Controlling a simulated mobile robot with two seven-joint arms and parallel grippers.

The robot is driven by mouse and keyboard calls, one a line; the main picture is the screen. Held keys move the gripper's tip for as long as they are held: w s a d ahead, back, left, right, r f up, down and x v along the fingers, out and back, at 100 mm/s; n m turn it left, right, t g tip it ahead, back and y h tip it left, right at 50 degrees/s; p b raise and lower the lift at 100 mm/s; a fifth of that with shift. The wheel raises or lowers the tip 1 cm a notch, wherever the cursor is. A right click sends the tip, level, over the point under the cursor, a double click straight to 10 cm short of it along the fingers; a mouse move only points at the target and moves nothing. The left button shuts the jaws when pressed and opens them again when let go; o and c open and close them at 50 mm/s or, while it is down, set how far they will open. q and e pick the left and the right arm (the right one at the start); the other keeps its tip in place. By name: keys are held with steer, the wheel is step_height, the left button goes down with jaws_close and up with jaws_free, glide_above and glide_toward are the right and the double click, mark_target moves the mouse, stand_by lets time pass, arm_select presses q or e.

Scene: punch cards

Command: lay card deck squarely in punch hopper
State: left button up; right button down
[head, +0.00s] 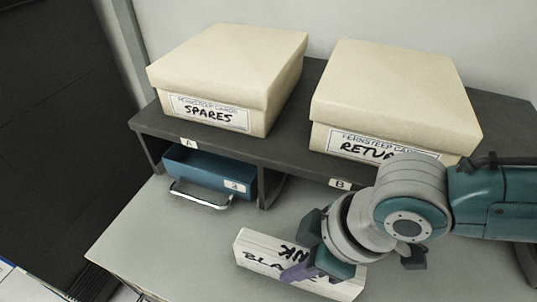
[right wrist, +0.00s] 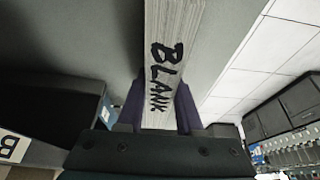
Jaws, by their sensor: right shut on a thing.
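The card deck (head: 258,252) is a white block of cards with "BLANK" handwritten on it, low in the middle of the head view. My right gripper (head: 308,252) is shut on it near its right part, covering some of the lettering. In the right wrist view the deck (right wrist: 173,45) stands between two purple finger pads (right wrist: 160,105), its layered card edges running lengthwise. I cannot tell whether the deck touches the grey worktop or is just above it. No punch hopper shows in either view. My left gripper is not in view.
A grey worktop (head: 130,230) has a dark shelf (head: 290,168) behind it. Cream boxes marked SPARES (head: 230,70) and RETU... (head: 395,95) stand on the shelf. A blue drawer (head: 210,170) with a metal handle sits in bay A. The worktop left of the deck is clear.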

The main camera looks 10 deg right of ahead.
steer(key=shift+r, duration=0.1)
stand_by(0.5)
steer(key=shift+r, duration=0.2)
steer(key=d+r+m+h+p, duration=0.1)
steer(key=r+p, duration=1)
steer(key=r, duration=1.1)
steer(key=w+d+r+m+t+h+p, duration=0.1)
steer(key=d+r+m+p, duration=0.3)
steer(key=r+p, duration=0.7)
steer(key=w+d+r+m+t+h+p, duration=0.1)
steer(key=r+m+p, duration=0.5)
steer(key=r, duration=2.6)
steer(key=d+p, duration=0.1)
steer(key=p, duration=0.4)
steer(key=shift+d+r+h, duration=0.3)
steer(key=shift+r, duration=0.1)
